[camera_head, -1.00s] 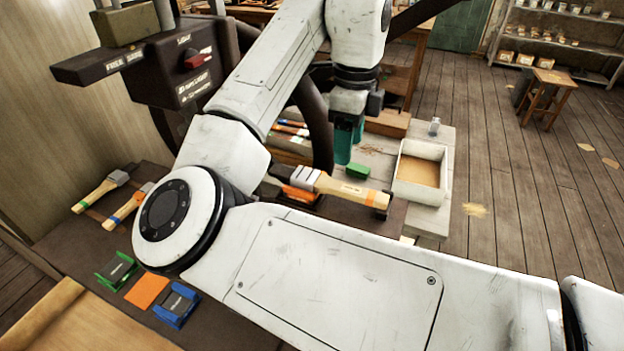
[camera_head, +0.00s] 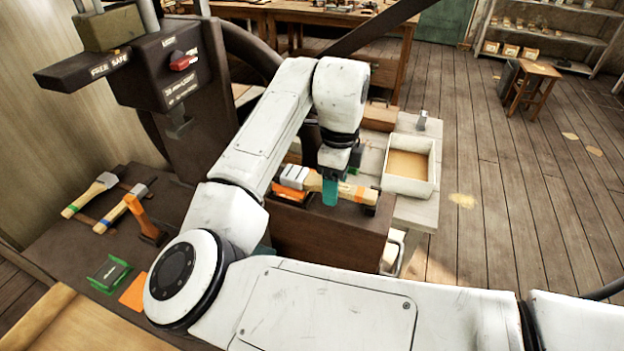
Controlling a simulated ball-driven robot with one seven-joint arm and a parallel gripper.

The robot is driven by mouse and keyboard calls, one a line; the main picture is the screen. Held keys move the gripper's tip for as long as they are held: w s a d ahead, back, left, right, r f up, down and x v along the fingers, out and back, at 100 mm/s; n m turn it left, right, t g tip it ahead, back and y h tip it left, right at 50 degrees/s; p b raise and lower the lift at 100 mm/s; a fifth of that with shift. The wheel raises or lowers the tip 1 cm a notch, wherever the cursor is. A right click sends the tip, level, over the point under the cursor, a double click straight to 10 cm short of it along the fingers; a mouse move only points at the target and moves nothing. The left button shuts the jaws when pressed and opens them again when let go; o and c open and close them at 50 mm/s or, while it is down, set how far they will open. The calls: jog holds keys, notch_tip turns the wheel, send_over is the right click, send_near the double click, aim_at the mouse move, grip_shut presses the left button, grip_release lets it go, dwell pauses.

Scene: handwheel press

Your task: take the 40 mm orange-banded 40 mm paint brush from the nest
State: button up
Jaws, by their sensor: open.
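The paint brush (camera_head: 357,193) lies level across its nest on top of a dark brown block. Its pale wooden handle points right and its grey metal ferrule (camera_head: 295,174) is on the left. Orange nest parts (camera_head: 290,192) show under the ferrule end. My gripper (camera_head: 330,190) is open and points down at the middle of the handle. A teal finger hangs in front of the handle and covers part of it. The other finger is not clearly seen, so I cannot tell whether the fingers straddle the handle.
A dark press (camera_head: 165,75) with a large handwheel stands behind my arm. Two more brushes, green-banded (camera_head: 88,197) and blue-banded (camera_head: 122,208), lie at left by an orange upright (camera_head: 146,222). A white tray (camera_head: 410,165) stands right of the nest. Open floor lies further right.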

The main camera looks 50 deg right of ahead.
jog(key=shift+c, duration=0.3)
grip_shut()
jog(key=shift+r, duration=0.1)
